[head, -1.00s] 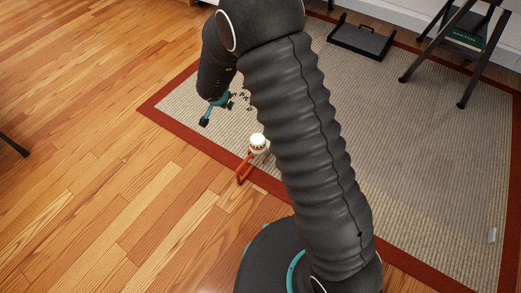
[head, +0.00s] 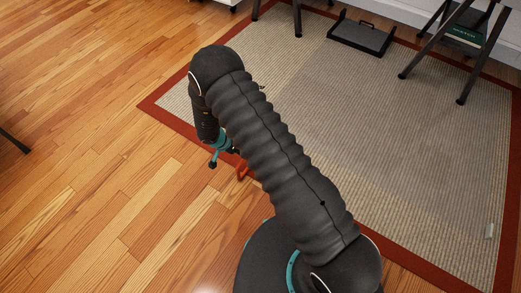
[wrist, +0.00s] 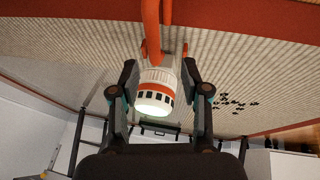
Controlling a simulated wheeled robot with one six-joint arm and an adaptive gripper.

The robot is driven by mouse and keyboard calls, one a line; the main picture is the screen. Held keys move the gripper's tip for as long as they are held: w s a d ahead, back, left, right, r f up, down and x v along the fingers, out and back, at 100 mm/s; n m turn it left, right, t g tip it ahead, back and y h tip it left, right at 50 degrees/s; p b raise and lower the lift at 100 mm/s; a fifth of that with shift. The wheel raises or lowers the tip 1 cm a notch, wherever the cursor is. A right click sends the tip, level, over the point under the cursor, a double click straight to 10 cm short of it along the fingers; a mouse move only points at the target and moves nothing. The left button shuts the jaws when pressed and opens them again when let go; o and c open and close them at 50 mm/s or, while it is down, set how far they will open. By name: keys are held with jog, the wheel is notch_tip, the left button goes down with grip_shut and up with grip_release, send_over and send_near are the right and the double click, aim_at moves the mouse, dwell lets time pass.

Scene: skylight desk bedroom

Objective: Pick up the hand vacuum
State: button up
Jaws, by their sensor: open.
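The hand vacuum (wrist: 155,80) has a white and orange body with a dark-slotted, lit end and an orange handle. In the wrist view it lies between the two spread fingers of my gripper (wrist: 159,68), with a small gap visible on each side. My gripper is open. In the head view my gripper (head: 222,150) is low over the rug's red border, and only an orange part of the vacuum (head: 242,171) shows beside it. My arm hides the rest.
The beige rug (head: 400,150) with a red border lies on the wooden floor (head: 100,190). Dark specks (wrist: 235,103) are scattered on the rug. A black tray (head: 361,38) and a dark-legged stand (head: 440,45) are at the back.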

jog(key=shift+d+b+x, duration=0.15)
jog(key=shift+b+x, duration=0.05)
jog(key=shift+x, duration=1.5)
jog(key=shift+d+b+x, duration=0.2)
jog(key=shift+x, duration=1.45)
jog(key=shift+s+r, duration=0.1)
jog(key=shift+s, duration=0.05)
grip_shut()
